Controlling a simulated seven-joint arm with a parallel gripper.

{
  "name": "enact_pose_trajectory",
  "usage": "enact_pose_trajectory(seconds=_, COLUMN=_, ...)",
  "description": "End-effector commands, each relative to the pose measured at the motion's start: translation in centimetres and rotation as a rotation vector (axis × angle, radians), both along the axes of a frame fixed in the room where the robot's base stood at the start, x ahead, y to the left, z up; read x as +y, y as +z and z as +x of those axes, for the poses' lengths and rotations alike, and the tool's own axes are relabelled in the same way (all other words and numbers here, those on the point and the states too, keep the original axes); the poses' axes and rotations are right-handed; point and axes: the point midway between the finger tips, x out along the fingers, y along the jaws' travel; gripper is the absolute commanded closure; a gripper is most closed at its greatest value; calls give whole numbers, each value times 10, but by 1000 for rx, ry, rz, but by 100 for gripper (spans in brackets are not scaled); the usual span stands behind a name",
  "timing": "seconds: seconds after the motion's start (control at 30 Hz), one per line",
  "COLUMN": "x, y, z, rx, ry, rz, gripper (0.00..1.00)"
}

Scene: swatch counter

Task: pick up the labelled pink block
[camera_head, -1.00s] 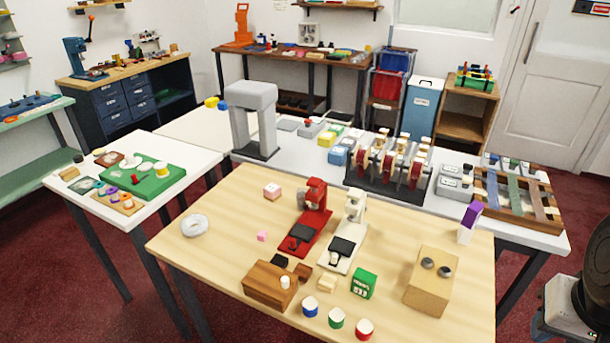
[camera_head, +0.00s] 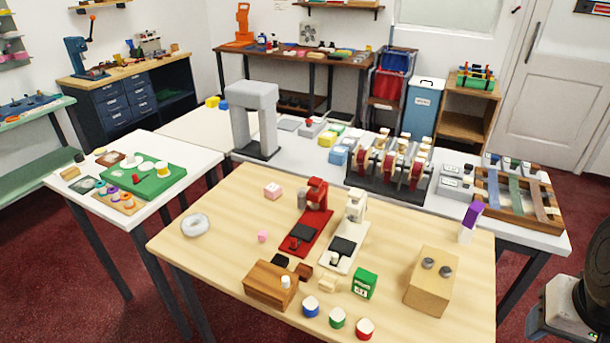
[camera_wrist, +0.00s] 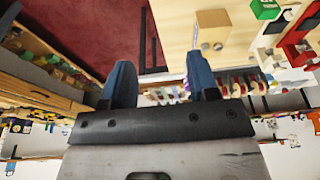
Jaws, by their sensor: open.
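A pink block (camera_head: 272,191) with dark marks on its faces sits on the wooden table towards the back left, left of the red machine. A smaller pink piece (camera_head: 262,236) lies nearer the front; I cannot make out a label on it. My gripper (camera_wrist: 160,63) shows in the wrist view with its two blue-grey fingers wide apart and nothing between them. Neither pink thing can be made out in the wrist view, so the gripper is away from both.
A red machine (camera_head: 314,213) and a white machine (camera_head: 353,221) stand right of the pink things. A white ring (camera_head: 195,225) lies to the left. A wooden box (camera_head: 262,287), green box (camera_head: 364,284) and knobbed box (camera_head: 428,292) stand in front. Table between ring and pink block is clear.

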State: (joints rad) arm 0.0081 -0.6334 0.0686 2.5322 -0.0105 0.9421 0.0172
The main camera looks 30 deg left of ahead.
Motion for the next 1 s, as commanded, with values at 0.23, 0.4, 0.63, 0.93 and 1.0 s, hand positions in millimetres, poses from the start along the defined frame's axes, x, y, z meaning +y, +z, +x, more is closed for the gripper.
enact_pose_trajectory(seconds=0.23, x=0, y=0, z=0, rx=0, ry=0, rz=0, gripper=17)
enact_pose_trajectory(seconds=0.4, x=0, y=0, z=0, rx=0, ry=0, rz=0, gripper=17)
enact_pose_trajectory(seconds=0.63, x=0, y=14, z=1, rx=-3, ry=0, rz=0, gripper=17)
enact_pose_trajectory(seconds=0.93, x=1, y=53, z=6, rx=3, ry=26, rz=-15, gripper=17)
enact_pose_trajectory(seconds=1.0, x=3, y=56, z=13, rx=6, ry=55, rz=-32, gripper=17)
